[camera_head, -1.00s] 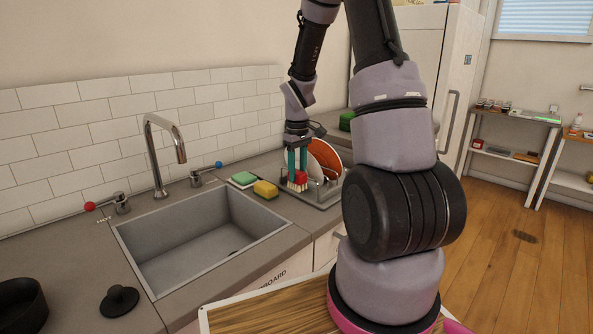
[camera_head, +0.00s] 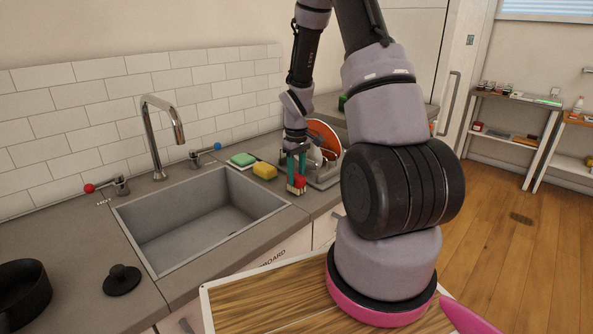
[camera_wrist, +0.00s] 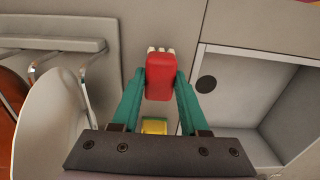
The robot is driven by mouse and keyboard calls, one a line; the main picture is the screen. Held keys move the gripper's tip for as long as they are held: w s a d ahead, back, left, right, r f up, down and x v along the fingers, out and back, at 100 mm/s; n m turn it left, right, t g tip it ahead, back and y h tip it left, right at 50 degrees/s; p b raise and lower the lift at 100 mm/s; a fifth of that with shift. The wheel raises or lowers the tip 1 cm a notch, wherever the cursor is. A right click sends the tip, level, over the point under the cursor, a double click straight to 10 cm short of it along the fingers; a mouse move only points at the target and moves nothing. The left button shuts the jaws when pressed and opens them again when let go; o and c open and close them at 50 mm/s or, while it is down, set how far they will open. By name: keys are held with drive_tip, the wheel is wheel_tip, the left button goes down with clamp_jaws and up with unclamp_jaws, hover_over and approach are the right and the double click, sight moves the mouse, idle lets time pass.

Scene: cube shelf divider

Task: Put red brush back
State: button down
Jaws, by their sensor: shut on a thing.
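The red brush (camera_wrist: 161,76) is held between the two green fingers of my gripper (camera_wrist: 160,88) in the wrist view. Its pale bristles show at the top edge of the red body. In the head view the red brush (camera_head: 298,182) hangs at the tips of my gripper (camera_head: 297,172), bristles down, over the counter in front of the dish rack. Whether the bristles touch the counter is hard to tell. My gripper is shut on the brush.
The dish rack (camera_head: 325,178) holds an orange plate (camera_head: 323,138). A yellow sponge (camera_head: 265,171) and a green-topped sponge (camera_head: 242,159) lie left of my gripper. The empty sink (camera_head: 205,222) is at the front left, with its faucet (camera_head: 163,135) behind.

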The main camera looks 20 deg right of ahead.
sight(297, 175)
drive_tip(key=shift+f, duration=0.4)
idle(0.5)
drive_tip(key=c, duration=0.7)
unclamp_jaws()
drive_tip(key=shift+c, duration=0.2)
drive_tip(key=o, duration=0.6)
drive_tip(key=shift+c, duration=0.2)
drive_tip(key=shift+r, duration=4)
